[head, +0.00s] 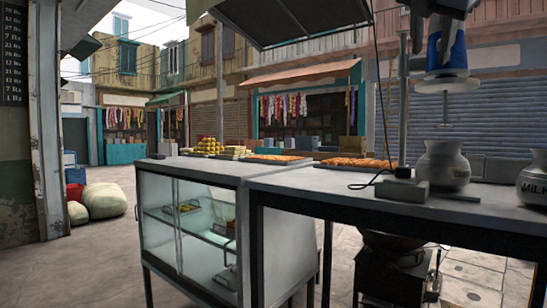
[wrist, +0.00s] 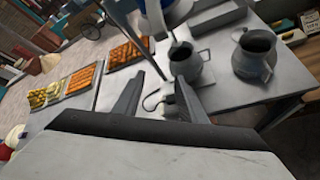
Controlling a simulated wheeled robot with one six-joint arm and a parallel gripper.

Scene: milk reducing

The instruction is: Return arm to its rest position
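My gripper (wrist: 160,77) shows in the wrist view with its two dark fingers spread apart. No object is held between them. Beyond the fingers lie the grey counter and a black cable with a plug (wrist: 153,102). I cannot make out my gripper with certainty in the head view.
A grey pot (head: 445,166) stands under a blue mixer (head: 446,50) on a stand. A second pot (head: 533,180), marked MILK, stands at the right edge. Both pots show in the wrist view. Orange food trays (wrist: 127,46) and a glass display case (head: 190,225) are to the left.

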